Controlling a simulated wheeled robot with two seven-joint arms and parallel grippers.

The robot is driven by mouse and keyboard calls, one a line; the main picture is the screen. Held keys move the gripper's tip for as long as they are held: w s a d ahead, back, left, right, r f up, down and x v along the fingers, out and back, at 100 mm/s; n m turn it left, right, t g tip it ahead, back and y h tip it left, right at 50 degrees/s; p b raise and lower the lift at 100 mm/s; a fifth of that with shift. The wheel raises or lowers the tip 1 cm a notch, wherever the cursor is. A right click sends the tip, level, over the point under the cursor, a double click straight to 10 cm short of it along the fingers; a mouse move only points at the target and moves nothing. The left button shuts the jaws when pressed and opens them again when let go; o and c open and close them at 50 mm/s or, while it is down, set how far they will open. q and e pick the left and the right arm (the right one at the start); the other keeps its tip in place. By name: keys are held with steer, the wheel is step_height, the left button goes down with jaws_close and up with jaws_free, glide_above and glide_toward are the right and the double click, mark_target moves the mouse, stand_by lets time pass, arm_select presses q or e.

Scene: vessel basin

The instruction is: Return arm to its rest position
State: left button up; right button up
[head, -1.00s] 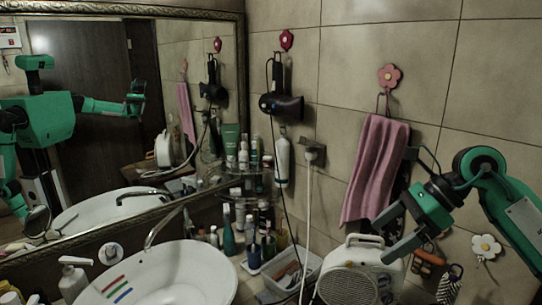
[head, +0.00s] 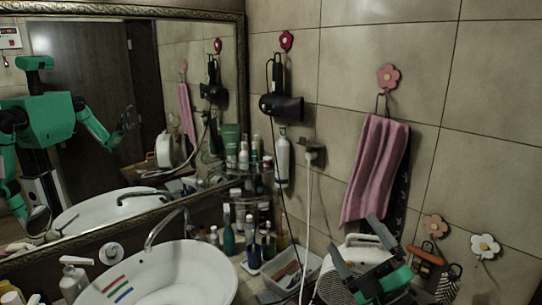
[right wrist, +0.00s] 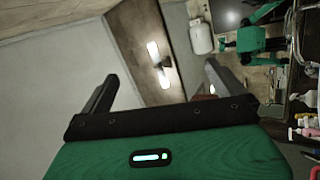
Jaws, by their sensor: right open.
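My right gripper (head: 362,262) is at the lower right of the head view, in front of the white heater-like box (head: 330,286) as seen from the head. It is open, with its two dark fingers pointing up and nothing between them. In the right wrist view the open fingers (right wrist: 158,88) spread apart with empty space between them, and ceiling lights and a door show beyond. My left gripper is not seen directly. My green body and arms (head: 50,118) are reflected in the mirror.
A white basin (head: 205,262) with a tap (head: 160,232) stands at lower left. Bottles, a tray (head: 268,292) and the white box crowd the counter. A hairdryer (head: 285,106), its cord and a pink towel (head: 375,170) hang on the wall. The upper right wall area is free.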

steer(key=s+d+f+m+g+h, duration=0.2)
steer(key=f+m+h, duration=0.25)
steer(key=f, duration=0.25)
steer(key=s+d+f+m+g+h, duration=0.2)
steer(key=d+f+m+h, duration=0.15)
steer(key=f+m, duration=0.35)
steer(key=s+d+f+m+g+h, duration=0.25)
steer(key=f+m+h, duration=0.2)
steer(key=f, duration=0.35)
steer(key=s+a+f+m+g, duration=0.1)
steer(key=s+f+m+g, duration=0.1)
steer(key=s+f+g, duration=0.65)
steer(key=s+a+f+m+g, duration=0.15)
steer(key=s+f, duration=0.45)
steer(key=s, duration=0.7)
step_height(320, 180, down, 37)
steer(key=g+b, duration=0.2)
steer(key=b, duration=0.4)
steer(key=s+d+f+b, duration=0.2)
steer(key=s+f, duration=0.8)
steer(key=f, duration=0.1)
steer(key=s+d+f+g+b, duration=0.1)
steer(key=s+d+f+b, duration=0.1)
steer(key=s+f, duration=0.7)
step_height(320, 180, down, 3)
steer(key=shift+s+d+f+n, duration=0.15)
steer(key=shift+s+n, duration=0.2)
steer(key=shift+n, duration=0.1)
